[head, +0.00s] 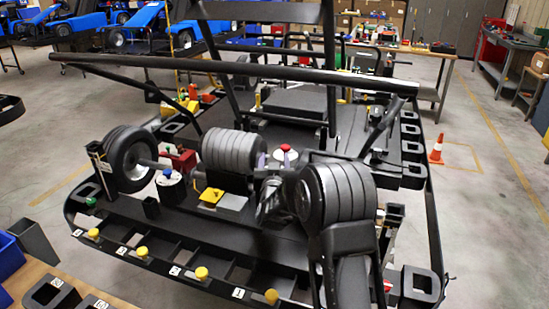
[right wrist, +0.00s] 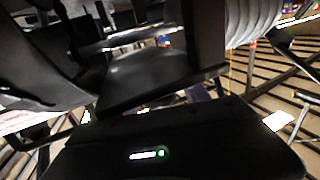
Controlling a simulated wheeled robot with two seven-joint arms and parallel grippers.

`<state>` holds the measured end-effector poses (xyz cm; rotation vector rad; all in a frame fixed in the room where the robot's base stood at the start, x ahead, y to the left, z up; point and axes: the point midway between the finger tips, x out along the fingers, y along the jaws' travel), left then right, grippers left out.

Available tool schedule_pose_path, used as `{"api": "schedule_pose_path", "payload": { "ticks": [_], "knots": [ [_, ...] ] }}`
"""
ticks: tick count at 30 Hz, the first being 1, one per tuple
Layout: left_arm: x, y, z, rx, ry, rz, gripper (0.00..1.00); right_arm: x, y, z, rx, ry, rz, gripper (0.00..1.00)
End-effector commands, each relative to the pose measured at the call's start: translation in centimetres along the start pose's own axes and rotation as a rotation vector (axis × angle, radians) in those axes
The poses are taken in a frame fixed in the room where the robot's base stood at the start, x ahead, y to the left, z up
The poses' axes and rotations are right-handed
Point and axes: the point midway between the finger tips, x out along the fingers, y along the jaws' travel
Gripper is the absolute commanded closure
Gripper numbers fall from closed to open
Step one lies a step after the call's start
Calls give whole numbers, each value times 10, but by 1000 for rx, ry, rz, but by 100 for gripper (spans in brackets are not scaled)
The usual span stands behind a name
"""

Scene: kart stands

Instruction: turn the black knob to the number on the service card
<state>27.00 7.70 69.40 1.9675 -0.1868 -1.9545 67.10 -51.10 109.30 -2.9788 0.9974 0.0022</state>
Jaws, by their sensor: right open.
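My right gripper (head: 280,163) is low over the middle of the kart stand, open, with its fingertips beside a red-topped part (head: 285,148). I cannot tell whether it touches anything. In the right wrist view its dark body with a small green light fills the bottom. I cannot make out the black knob; my arm and gripper hide part of that area. No service card can be told for sure; small white number tags, one reading 1 (head: 238,293), sit along the stand's front edge. My left gripper is not in view.
The black kart stand (head: 200,232) has a wheel (head: 130,158) at left, a ribbed grey cylinder (head: 238,150) and yellow knobs (head: 201,273) along its front. A long black bar (head: 200,67) crosses above it. An orange cone (head: 436,150) stands on open floor at right.

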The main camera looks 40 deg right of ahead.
Motion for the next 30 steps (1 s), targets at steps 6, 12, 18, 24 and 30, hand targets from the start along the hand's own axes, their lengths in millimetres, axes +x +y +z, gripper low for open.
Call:
{"api": "schedule_pose_path", "payload": {
  "ticks": [6,12,18,24,30],
  "knots": [
    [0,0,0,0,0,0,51,0,0,0,0,0,0,47],
    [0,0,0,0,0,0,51,0,0,0,0,0,0,62],
    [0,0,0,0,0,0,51,0,0,0,0,0,0,78],
    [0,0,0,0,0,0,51,0,0,0,0,0,0,95],
    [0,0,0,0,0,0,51,0,0,0,0,0,0,100]
  ]
}}
